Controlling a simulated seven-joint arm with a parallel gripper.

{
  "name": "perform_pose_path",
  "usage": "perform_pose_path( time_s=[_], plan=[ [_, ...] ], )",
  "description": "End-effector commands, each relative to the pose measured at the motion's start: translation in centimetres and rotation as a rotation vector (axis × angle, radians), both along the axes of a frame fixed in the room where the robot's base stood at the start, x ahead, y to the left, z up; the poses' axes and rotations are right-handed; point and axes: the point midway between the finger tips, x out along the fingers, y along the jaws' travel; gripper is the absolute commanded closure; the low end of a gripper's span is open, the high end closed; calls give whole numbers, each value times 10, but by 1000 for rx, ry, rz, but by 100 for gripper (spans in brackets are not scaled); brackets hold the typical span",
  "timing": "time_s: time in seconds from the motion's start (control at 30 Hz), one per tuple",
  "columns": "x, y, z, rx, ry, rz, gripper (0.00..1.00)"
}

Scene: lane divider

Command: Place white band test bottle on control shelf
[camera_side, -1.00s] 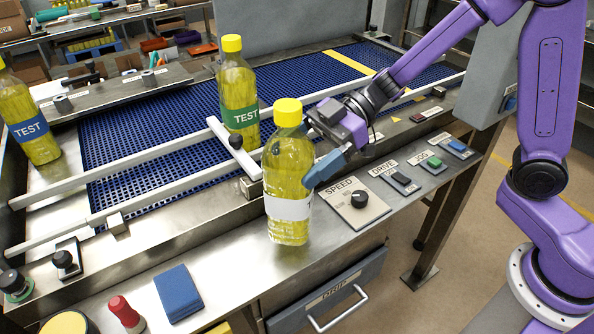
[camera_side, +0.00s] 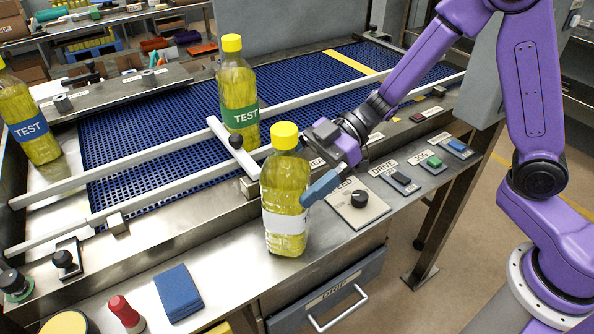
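The white-band bottle (camera_side: 284,188), with yellow liquid and a yellow cap, is roughly upright over the front of the steel control shelf (camera_side: 228,262). My gripper (camera_side: 304,198) reaches it from the right. One blue finger lies against the bottle's right side just above the white band; the other finger is hidden behind the bottle. The gripper appears shut on it. The bottle's base is close to the shelf surface, left of the SPEED panel; I cannot tell whether it touches. Most of the band's lettering is unreadable.
A green-band TEST bottle (camera_side: 238,95) stands behind near the white divider rail (camera_side: 232,147). A blue-band TEST bottle (camera_side: 30,122) is at far left.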

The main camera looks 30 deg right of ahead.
Motion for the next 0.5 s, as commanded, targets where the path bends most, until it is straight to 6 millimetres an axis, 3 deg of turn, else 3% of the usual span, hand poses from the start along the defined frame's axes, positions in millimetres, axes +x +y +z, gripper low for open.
perform_pose_path(
  time_s=[0.3, 0.5],
  plan=[
    [0, 0, 5, 1, -2, 0, 0],
    [1, -29, 16, 1, -3, -5, 0]
  ],
)
